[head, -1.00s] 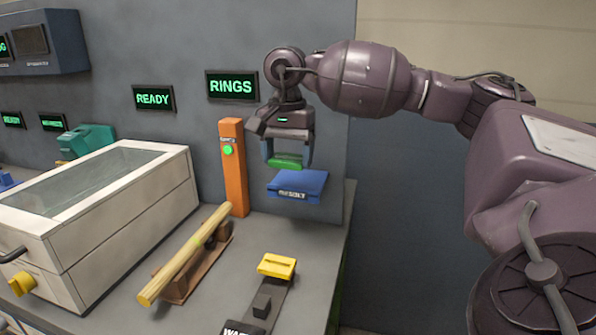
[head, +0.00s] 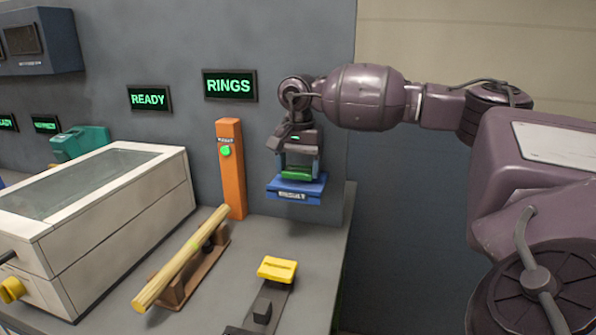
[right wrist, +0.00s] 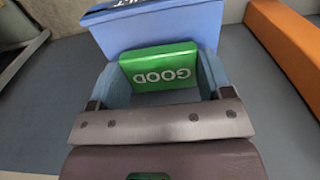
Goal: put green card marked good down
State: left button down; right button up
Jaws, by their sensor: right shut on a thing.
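The green card marked GOOD (right wrist: 160,66) is between the two blue-grey fingers of my right gripper (right wrist: 155,80), which is shut on it. In the head view the green card (head: 297,173) shows low between the fingers of my right gripper (head: 299,168). It is over the blue holder with a RESULT label (head: 297,195). The holder also shows at the top of the right wrist view (right wrist: 160,28), just beyond the card. I cannot tell whether the card touches the holder. My left gripper is not in view.
An orange post with a green button (head: 232,168) stands just left of the holder. A wooden bar (head: 182,258) lies on a brown cradle in front. A yellow-topped device (head: 277,269) is near the front. A white case (head: 100,220) fills the left. The table edge is at right.

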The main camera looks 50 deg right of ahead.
jog(key=shift+w+d+f, duration=0.1)
jog(key=shift+d+f, duration=0.05)
jog(key=shift+f, duration=0.4)
jog(key=o, duration=1)
jog(key=shift+f, duration=0.1)
